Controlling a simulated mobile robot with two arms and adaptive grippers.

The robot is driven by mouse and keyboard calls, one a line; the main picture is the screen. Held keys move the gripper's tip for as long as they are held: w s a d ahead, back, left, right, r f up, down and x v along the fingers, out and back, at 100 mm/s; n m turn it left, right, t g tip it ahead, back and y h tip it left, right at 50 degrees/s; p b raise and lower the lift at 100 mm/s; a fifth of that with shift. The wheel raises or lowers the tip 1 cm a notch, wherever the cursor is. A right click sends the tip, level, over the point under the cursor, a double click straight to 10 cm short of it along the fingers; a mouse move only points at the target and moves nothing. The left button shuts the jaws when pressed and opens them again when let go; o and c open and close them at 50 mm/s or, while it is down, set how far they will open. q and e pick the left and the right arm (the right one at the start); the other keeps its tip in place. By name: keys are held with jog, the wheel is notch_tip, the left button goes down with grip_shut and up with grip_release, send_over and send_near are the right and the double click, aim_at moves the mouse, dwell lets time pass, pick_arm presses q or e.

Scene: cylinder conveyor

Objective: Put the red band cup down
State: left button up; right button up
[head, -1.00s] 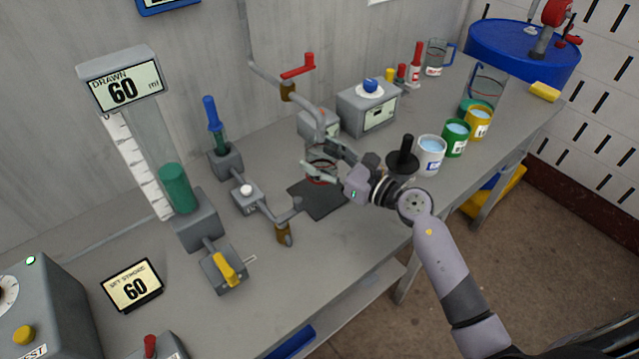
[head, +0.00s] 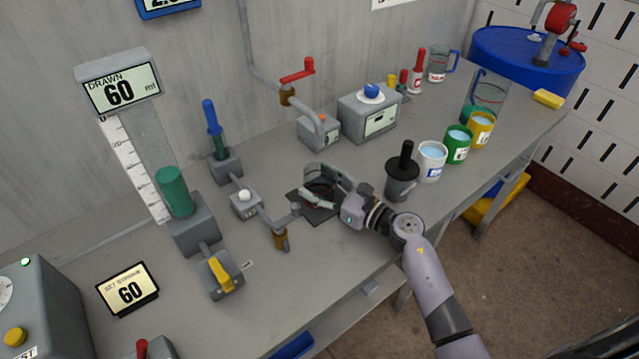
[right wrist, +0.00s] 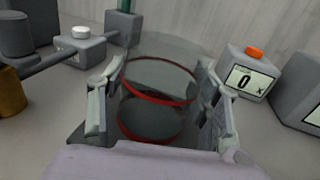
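The red band cup (head: 320,188) is a clear vessel with a red ring, at the dark square mat (head: 329,218) in the middle of the bench. It looks upright, on the mat or just above it; the fingers hide its foot. My right gripper (head: 328,190) has one finger on each side of the cup, closed around it. The right wrist view shows the cup (right wrist: 160,82) between the two fingers (right wrist: 160,105), with the red band between the pads. My left gripper is not in view.
A grey pot with a black-handled lid (head: 402,168) stands right of my gripper, then white (head: 431,162), green (head: 457,145) and yellow (head: 481,130) cups. A grey counter box (head: 319,133) stands behind the mat. A pipe nozzle (head: 281,238) is at left.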

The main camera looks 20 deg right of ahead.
jog(key=o, duration=0.4)
jog(key=shift+o, duration=0.2)
jog(key=shift+r, duration=0.1)
jog(key=shift+r+p, duration=0.25)
jog(key=shift+p, duration=0.05)
jog(key=b+v, duration=0.1)
jog(key=v, duration=0.4)
jog(key=b+v, duration=0.2)
jog(key=v, duration=0.4)
jog(key=shift+f, duration=0.2)
jog(key=shift+s+d+r, duration=0.1)
jog(key=shift+s+d, duration=0.2)
jog(key=shift+s, duration=0.2)
